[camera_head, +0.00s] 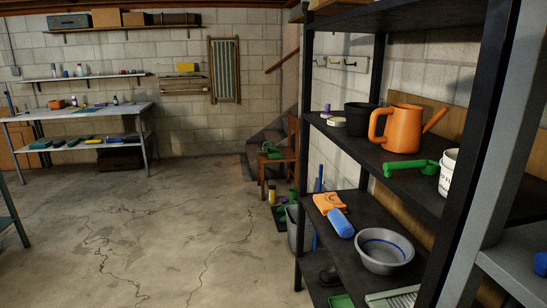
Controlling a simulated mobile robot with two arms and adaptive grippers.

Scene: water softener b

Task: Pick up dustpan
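I cannot clearly make out a dustpan. A green object (342,301) on the bottom level of the black shelf (336,271) at the right is cut off by the lower picture edge, and its kind cannot be told. Another green item (271,149) rests on a wooden chair (278,163) by the far steps, too small to identify. Neither of my grippers is in view.
The shelf also holds an orange watering can (403,130), a black pot (360,119), a green tool (411,167) and a metal bowl (384,252). A grey bin (294,228) stands beside it. A workbench (75,113) stands far left. The concrete floor (140,230) between is clear.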

